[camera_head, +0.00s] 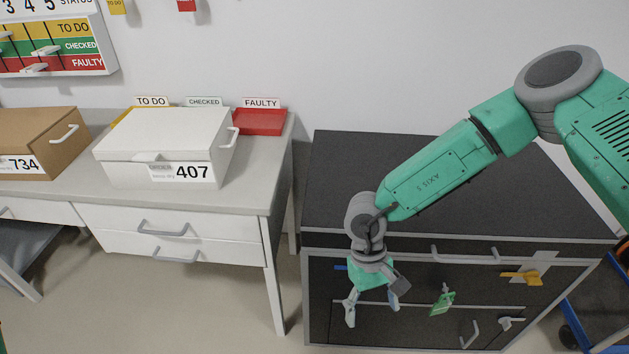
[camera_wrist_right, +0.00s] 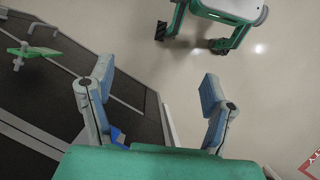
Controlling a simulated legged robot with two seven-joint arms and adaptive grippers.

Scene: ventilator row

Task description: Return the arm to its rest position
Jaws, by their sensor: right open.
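My right arm, green with grey joints, reaches in from the right in the head view, over the dark cabinet (camera_head: 420,160). Its gripper (camera_head: 372,312) hangs down in front of the cabinet's front face. The fingers are spread and nothing is between them. In the right wrist view the open gripper (camera_wrist_right: 158,98) shows two blue-padded fingers well apart, with bare floor and the cabinet's edge beyond. My left gripper is not in view.
A green tag (camera_head: 442,302) and a yellow handle (camera_head: 521,278) are on the cabinet front, right of the gripper. A white box marked 407 (camera_head: 160,140), a brown box marked 734 (camera_head: 40,138) and a red tray (camera_head: 260,122) stand on the left desk (camera_head: 245,190).

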